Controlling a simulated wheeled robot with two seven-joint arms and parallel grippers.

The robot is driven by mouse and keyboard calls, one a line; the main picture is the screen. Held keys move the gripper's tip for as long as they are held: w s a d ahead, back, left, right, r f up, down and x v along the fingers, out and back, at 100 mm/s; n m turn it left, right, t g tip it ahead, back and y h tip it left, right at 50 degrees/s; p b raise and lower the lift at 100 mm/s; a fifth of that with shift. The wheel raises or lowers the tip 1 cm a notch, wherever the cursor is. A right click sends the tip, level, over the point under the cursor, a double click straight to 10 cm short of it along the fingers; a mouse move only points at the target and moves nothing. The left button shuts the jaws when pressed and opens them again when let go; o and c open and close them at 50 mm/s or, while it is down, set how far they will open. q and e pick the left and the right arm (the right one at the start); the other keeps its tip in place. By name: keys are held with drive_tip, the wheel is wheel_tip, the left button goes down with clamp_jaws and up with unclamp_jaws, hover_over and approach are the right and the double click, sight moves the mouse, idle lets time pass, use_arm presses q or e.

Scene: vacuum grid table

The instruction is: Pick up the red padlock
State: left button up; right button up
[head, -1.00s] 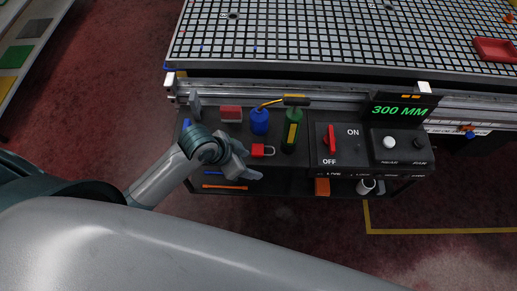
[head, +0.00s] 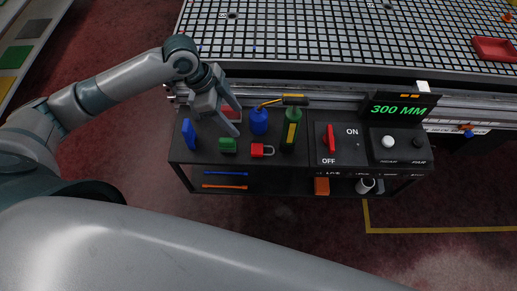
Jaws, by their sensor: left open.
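The red padlock (head: 258,150) lies on the dark cart top (head: 200,156), its metal shackle toward the right. It is in the middle of the front row, fully visible in the head view. My left gripper (head: 236,123) is open and empty above the back left part of the cart. Its fingers are up and to the left of the padlock, apart from it. My right gripper is not in view.
A green block (head: 228,146) sits just left of the padlock. A blue item (head: 189,134) stands further left. A blue bottle (head: 259,121) and a green bottle (head: 291,131) stand behind it. A red block (head: 232,113) is partly hidden by my gripper. A switch panel (head: 340,158) stands right.

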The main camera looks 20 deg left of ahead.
use_arm(q)
drive_tip(key=shift+d+f, duration=0.1)
drive_tip(key=p, duration=0.3)
hover_over(251, 147)
wheel_tip(251, 147, down, 10)
drive_tip(key=shift+s+f, duration=0.1)
drive_tip(key=shift+d+f, duration=0.1)
drive_tip(key=shift+f, duration=0.35)
drive_tip(key=shift+f+p, duration=0.1)
drive_tip(key=shift+p, duration=0.25)
